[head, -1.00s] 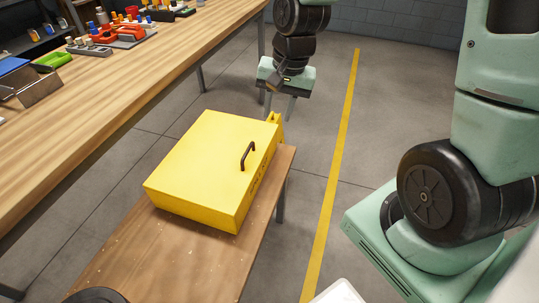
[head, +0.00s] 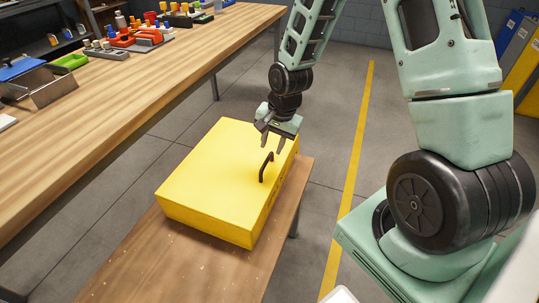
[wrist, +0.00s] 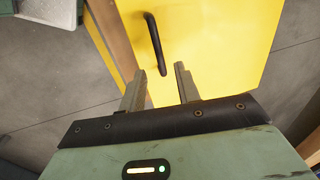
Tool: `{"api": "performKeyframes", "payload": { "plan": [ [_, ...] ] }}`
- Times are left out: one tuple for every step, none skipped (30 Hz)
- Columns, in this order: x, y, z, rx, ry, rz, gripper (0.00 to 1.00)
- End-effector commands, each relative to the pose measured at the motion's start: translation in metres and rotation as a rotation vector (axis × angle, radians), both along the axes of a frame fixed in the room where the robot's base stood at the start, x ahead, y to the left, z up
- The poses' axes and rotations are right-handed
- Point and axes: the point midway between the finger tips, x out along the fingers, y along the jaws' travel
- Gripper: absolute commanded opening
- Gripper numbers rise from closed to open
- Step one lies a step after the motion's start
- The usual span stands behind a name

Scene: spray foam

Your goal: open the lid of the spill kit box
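The yellow spill kit box (head: 215,180) sits shut on the end of a low wooden bench. A dark bar handle (head: 265,168) stands up from the lid near its right edge. The lid (wrist: 215,45) and the handle (wrist: 154,42) also show in the wrist view. My gripper (head: 272,145) is above the far right part of the box, just beyond the handle, fingers pointing down. In the wrist view its fingers (wrist: 158,85) are spread apart with nothing between them, and the handle's near end lies close to the gap. I cannot tell whether a finger touches it.
The low bench (head: 200,262) is bare in front of the box. A long wooden workbench (head: 130,85) with tools and small parts runs along the left. Open floor with a yellow line (head: 348,190) lies to the right.

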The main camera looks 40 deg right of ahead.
Motion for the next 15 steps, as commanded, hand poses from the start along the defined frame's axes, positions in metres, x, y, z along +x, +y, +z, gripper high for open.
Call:
{"api": "performKeyframes", "payload": {
  "plan": [
    [0.001, 0.002, -0.011, 0.0, 0.004, 0.003, 0.32],
    [0.001, 0.002, -0.016, 0.0, 0.004, 0.003, 0.32],
    [0.003, 0.003, -0.021, 0.0, 0.003, 0.001, 0.32],
    [0.003, 0.003, -0.025, 0.0, 0.003, 0.001, 0.32],
    [0.004, 0.004, -0.028, 0.0, 0.003, 0.001, 0.32],
    [0.005, 0.004, -0.032, 0.0, 0.001, 0.001, 0.32],
    [0.006, 0.004, -0.035, 0.0, 0.001, 0.001, 0.32],
    [0.006, 0.004, -0.037, 0.001, 0.0, 0.001, 0.32],
    [0.006, 0.005, -0.039, 0.0, 0.001, 0.001, 0.32],
    [0.006, 0.005, -0.04, -0.001, 0.001, 0.001, 0.32],
    [0.007, 0.005, -0.041, 0.0, 0.0, 0.001, 0.32],
    [0.007, 0.005, -0.042, 0.0, 0.0, 0.001, 0.32],
    [0.007, 0.005, -0.042, 0.0, 0.0, 0.001, 0.32],
    [0.007, 0.005, -0.042, 0.0, 0.0, 0.001, 0.32],
    [0.007, 0.005, -0.042, 0.0, 0.0, 0.001, 0.32]
  ]
}}
